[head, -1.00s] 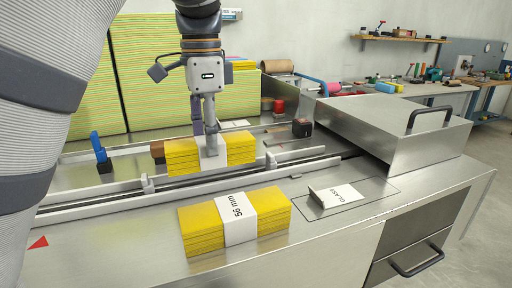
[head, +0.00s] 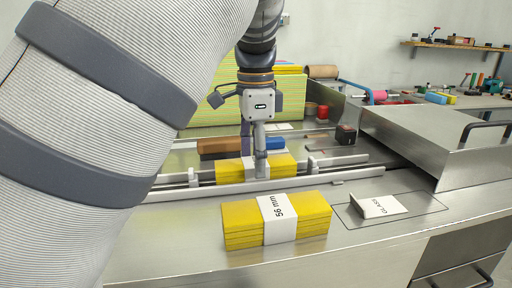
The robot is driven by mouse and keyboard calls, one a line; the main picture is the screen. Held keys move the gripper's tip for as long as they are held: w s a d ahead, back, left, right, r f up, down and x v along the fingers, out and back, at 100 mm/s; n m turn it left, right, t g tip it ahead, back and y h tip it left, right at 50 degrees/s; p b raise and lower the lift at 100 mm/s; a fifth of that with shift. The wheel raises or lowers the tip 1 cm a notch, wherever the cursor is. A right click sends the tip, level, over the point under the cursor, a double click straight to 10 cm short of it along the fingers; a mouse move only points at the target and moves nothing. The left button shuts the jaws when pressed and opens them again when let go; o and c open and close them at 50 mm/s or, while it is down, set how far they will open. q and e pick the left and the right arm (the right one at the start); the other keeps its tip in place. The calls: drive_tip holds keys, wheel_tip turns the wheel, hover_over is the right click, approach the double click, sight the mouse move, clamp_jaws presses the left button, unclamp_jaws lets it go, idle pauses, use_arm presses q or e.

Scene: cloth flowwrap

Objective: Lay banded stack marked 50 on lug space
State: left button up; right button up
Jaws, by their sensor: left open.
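A yellow stack with a white band (head: 230,172) lies low between the pale rails of the machine's channel, its lower front partly behind the near rail. My left gripper (head: 261,172) points straight down at its middle, fingers at the white band, and is open. The fingers cover the band, so I cannot read its mark. Another yellow stack (head: 318,212), with a white band reading "56 mm", lies on the steel deck in front of the channel. I cannot make out the edges of the lug space under the stack. My right gripper is not in view.
A brown block (head: 217,147) and a blue piece (head: 275,143) sit just behind the channel. A steel cover with a handle (head: 415,135) closes off the channel's right end. Bare deck lies left of the 56 mm stack.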

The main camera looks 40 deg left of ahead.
use_arm(q)
wheel_tip(320, 180, up, 12)
drive_tip(key=shift+f, duration=0.2)
idle(0.4)
